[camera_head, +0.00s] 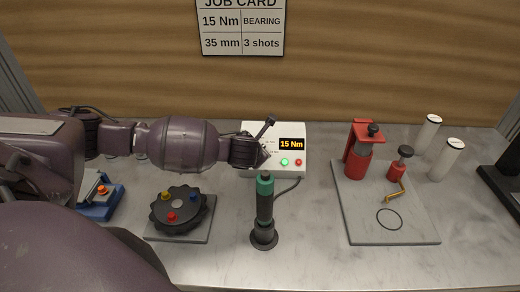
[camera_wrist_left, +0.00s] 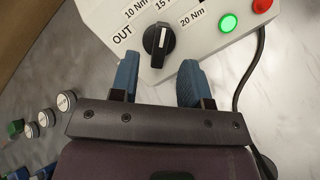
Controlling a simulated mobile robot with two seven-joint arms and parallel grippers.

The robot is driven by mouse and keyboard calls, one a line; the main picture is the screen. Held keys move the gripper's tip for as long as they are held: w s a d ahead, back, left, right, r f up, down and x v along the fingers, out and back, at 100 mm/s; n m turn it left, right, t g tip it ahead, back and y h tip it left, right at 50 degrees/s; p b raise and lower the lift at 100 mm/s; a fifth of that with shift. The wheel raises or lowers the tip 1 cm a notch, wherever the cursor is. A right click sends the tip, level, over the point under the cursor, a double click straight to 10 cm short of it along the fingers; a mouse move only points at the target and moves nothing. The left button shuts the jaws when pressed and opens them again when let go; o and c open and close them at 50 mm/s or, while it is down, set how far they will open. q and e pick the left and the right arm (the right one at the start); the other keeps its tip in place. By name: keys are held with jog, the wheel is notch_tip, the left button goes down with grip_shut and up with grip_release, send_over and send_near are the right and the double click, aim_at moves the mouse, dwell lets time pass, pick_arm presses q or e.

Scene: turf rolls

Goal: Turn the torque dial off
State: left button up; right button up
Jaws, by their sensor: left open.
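The white controller box (camera_head: 295,167) stands at the back of the bench; its display (camera_head: 292,144) reads 15 Nm and a green light is lit. In the left wrist view its black dial (camera_wrist_left: 158,42) shows, with labels OUT, 10 Nm, 15 and 20 Nm around it. The dial's white mark points up toward the 15 label. My left gripper (camera_head: 266,142) is in front of the box's left part and hides the dial in the head view. In the wrist view its blue fingers (camera_wrist_left: 159,66) are open, one on each side just below the dial, with nothing held.
A green-topped driver (camera_head: 264,203) stands upright in front of the box, its cable running to it. A black round fixture (camera_head: 178,210) and a blue fixture (camera_head: 101,205) are at left. A grey plate (camera_head: 408,228) with red tools is at right. A job card (camera_head: 242,28) reads 15 Nm.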

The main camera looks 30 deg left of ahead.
pick_arm(q)
jog(key=shift+x, duration=2.8)
grip_shut()
